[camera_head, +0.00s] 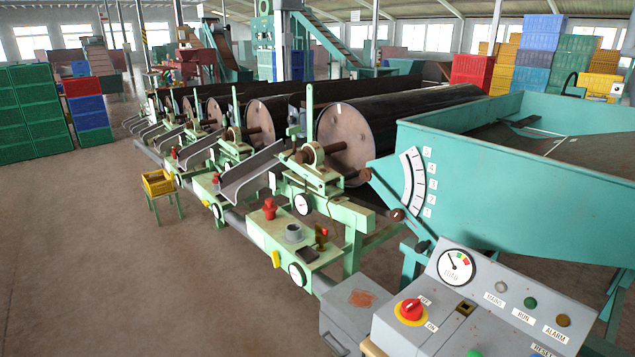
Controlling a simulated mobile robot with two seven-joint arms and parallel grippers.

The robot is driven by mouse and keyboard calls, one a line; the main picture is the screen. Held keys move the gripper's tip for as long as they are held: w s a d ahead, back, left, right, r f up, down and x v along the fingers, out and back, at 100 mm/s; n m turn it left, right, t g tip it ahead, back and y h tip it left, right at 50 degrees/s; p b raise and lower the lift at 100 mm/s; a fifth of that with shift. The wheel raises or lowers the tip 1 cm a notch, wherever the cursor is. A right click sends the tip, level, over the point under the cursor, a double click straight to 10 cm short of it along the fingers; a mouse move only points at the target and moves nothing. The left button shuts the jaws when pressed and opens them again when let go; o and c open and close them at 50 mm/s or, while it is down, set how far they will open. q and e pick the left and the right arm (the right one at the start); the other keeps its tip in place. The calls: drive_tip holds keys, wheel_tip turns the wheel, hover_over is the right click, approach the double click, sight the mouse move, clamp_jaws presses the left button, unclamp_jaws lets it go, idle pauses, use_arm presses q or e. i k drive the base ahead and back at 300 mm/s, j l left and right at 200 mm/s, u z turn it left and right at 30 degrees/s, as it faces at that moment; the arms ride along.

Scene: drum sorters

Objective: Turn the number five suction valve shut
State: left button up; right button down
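Neither of my grippers is in view. A row of green drum machines runs back to the left, and I cannot read a number on any of their valves. Another red fitting (215,179) stands on the second station, and a smaller one (174,152) further back. Which of these is the number five suction valve, and whether it is open, I cannot tell.
A teal hopper (500,190) with a numbered scale fills the right. A yellow crate (158,183) sits on a stand.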

sight(276, 257)
drive_tip(key=i+j+u, duration=0.2)
drive_tip(key=j, duration=0.4)
drive_tip(key=i+j+u, duration=0.2)
drive_tip(key=i+j, duration=0.25)
drive_tip(key=i+j+u, duration=0.2)
drive_tip(key=i+j, duration=0.2)
drive_tip(key=j, duration=0.15)
